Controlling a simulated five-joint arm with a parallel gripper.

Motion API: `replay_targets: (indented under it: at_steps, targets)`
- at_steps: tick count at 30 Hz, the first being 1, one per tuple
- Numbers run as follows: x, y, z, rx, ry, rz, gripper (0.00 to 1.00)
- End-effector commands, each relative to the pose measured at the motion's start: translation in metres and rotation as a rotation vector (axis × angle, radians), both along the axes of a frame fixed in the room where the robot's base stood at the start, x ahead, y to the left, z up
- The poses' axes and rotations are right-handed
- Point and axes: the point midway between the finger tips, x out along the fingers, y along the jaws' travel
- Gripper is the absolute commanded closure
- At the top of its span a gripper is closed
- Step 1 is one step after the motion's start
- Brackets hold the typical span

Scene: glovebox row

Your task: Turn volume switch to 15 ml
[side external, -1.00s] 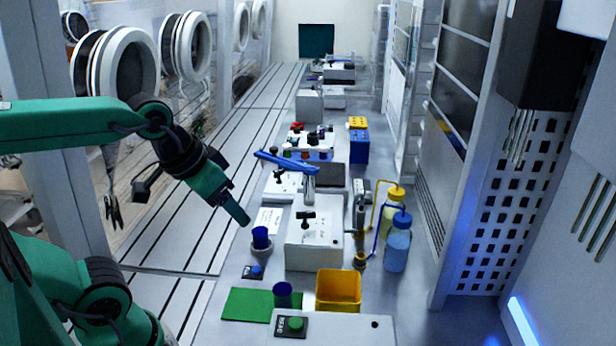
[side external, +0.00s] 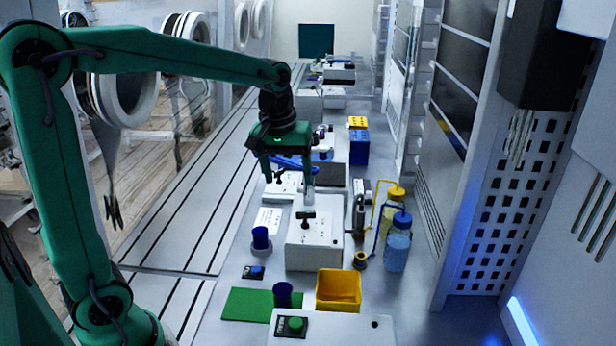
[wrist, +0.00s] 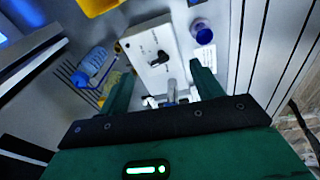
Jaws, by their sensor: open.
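A white box (side external: 315,243) stands on the bench, with a black switch knob (side external: 306,215) on its top. Small dark markings lie around the knob, too small to read. In the wrist view the box (wrist: 141,52) lies beyond my fingertips, with the black knob (wrist: 160,57) near its middle. My gripper (side external: 289,178) points down above and behind the box, apart from the knob. Its fingers are open and empty in the wrist view (wrist: 163,86). A silver post (side external: 309,189) stands at the box's back edge. A blue lever (side external: 290,163) is partly hidden by my gripper.
A yellow bin (side external: 339,290) is in front. Bottles with tubing (side external: 397,247) stand at right. A green button (side external: 295,324) is nearest. Grooved bench at left is clear.

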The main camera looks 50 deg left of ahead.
Motion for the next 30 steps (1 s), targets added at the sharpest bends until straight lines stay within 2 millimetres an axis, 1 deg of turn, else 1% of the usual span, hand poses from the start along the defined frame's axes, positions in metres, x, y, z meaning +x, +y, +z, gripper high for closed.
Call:
replay_targets:
  at_steps: [1, 6, 12, 18, 25, 30]
  targets:
    - [0.009, 0.003, -0.006, -0.005, 0.020, 0.032, 0.35]
    - [0.037, 0.012, -0.025, -0.021, 0.076, 0.143, 0.35]
    - [0.059, 0.020, -0.044, -0.030, 0.124, 0.243, 0.35]
    - [0.067, 0.023, -0.052, -0.034, 0.142, 0.284, 0.35]
    - [0.067, 0.023, -0.053, -0.033, 0.143, 0.286, 0.35]
    - [0.067, 0.023, -0.061, -0.033, 0.145, 0.285, 0.35]
